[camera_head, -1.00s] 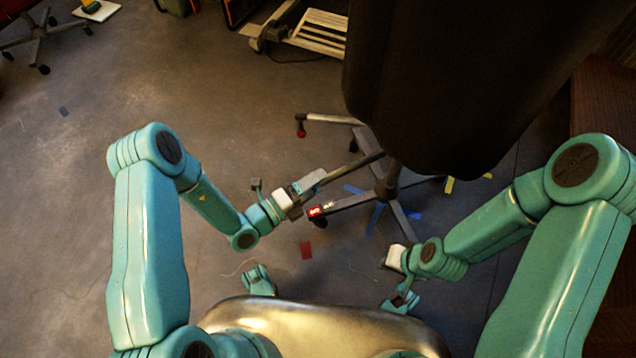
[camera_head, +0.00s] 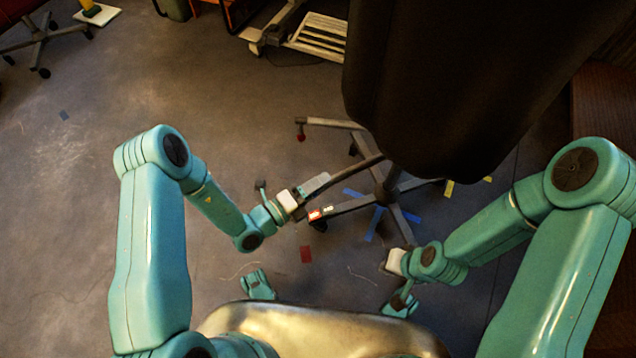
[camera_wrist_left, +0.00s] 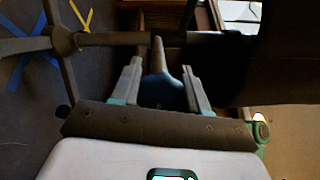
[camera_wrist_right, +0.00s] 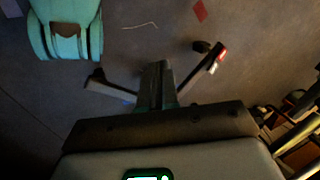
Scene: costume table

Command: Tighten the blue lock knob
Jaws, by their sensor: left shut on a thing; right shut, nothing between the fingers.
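The blue knob (camera_wrist_left: 161,92) is between the two fingers of my left gripper (camera_wrist_left: 163,88) in the left wrist view; the fingers are shut on it. In the head view my left gripper (camera_head: 314,185) is beside the wheeled stand (camera_head: 385,187), and the knob cannot be made out there. My right gripper (camera_wrist_right: 157,84) is shut and empty in the right wrist view, pointing over the floor and apart from the knob. In the head view its fingers are hard to make out beyond the white wrist (camera_head: 395,262).
A large black form (camera_head: 450,80) hangs over the stand and hides its upper part. The stand's legs spread on casters. Blue tape (camera_head: 375,223) and a red patch (camera_head: 306,254) mark the floor. A dark wooden piece (camera_head: 605,110) is at right. The left floor is open.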

